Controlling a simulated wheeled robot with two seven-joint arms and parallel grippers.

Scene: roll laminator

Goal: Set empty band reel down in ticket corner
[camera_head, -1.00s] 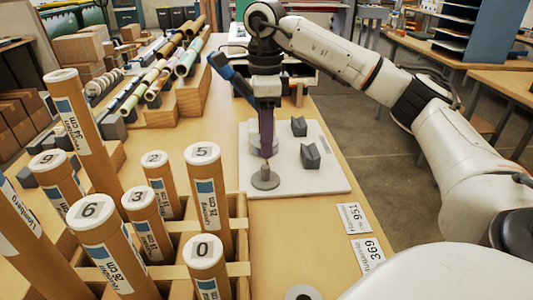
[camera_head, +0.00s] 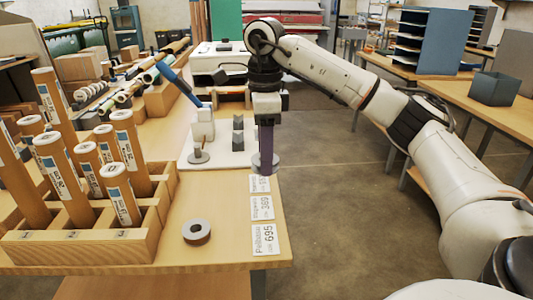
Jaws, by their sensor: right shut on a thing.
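My right gripper (camera_head: 265,152) points straight down over the table's right edge. It is shut on the empty band reel (camera_head: 257,166), a small grey disc at the lower end of the fingers, which partly hide it. The reel appears just behind the farthest of three white tickets (camera_head: 260,184); I cannot tell whether it touches the table. The other tickets (camera_head: 262,207) (camera_head: 265,239) lie in a row along the front right corner of the table (camera_head: 225,260). My left gripper is out of view.
A white board (camera_head: 232,160) carries a device with a blue lever (camera_head: 178,80), a grey round stand (camera_head: 198,157) and dark blocks (camera_head: 238,137). A grey ring (camera_head: 197,231) lies near the front edge. A wooden rack (camera_head: 80,248) of labelled tubes fills the left. Floor lies right of the table.

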